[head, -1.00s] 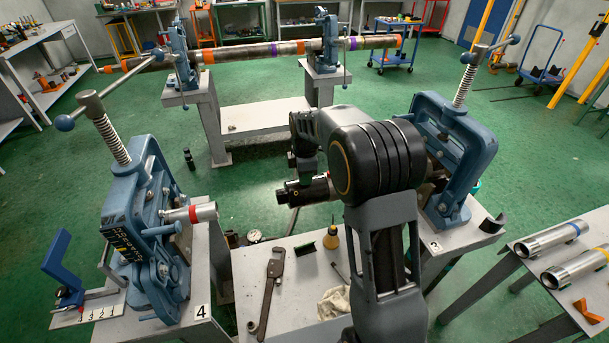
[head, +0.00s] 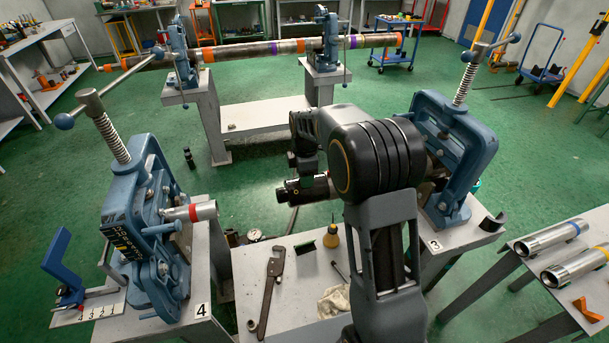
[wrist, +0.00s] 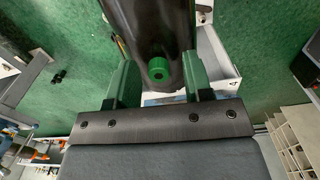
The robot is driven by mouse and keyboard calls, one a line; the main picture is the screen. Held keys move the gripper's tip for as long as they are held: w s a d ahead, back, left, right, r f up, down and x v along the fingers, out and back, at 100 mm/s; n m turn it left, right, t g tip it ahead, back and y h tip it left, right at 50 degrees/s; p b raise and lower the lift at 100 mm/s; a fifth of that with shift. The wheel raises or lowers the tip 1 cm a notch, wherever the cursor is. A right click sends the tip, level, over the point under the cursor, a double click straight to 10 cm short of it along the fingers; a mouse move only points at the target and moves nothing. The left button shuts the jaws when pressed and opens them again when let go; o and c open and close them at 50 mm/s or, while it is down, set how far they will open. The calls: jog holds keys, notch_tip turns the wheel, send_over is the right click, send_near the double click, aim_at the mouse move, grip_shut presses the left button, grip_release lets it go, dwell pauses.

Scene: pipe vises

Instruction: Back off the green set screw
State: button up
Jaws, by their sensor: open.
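The green set screw (wrist: 158,70) shows in the wrist view as a round green head with a darker centre. It sits on the underside of a dark cylindrical part (wrist: 150,25). My gripper (wrist: 160,75) is open, with one green-padded finger on each side of the screw. A gap shows between the screw and each finger, and nothing is held. In the head view my arm covers the gripper, and I cannot make out the set screw there.
A blue vise (head: 455,140) stands right of my arm by label 3. A pipe wrench (head: 270,290) and an oil bottle (head: 331,237) are on the bench before me.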

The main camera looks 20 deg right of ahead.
jog(key=shift+r, duration=0.15)
notch_tip(320, 180, up, 14)
jog(key=shift+f, duration=0.2)
dwell(0.5)
jog(key=s+f+m+t, duration=0.2)
jog(key=s+f+m, duration=0.1)
jog(key=s+m, duration=0.5)
jog(key=s+f+m+t, duration=0.2)
jog(key=s+m, duration=0.7)
jog(key=s, duration=0.6)
jog(key=shift+f, duration=0.45)
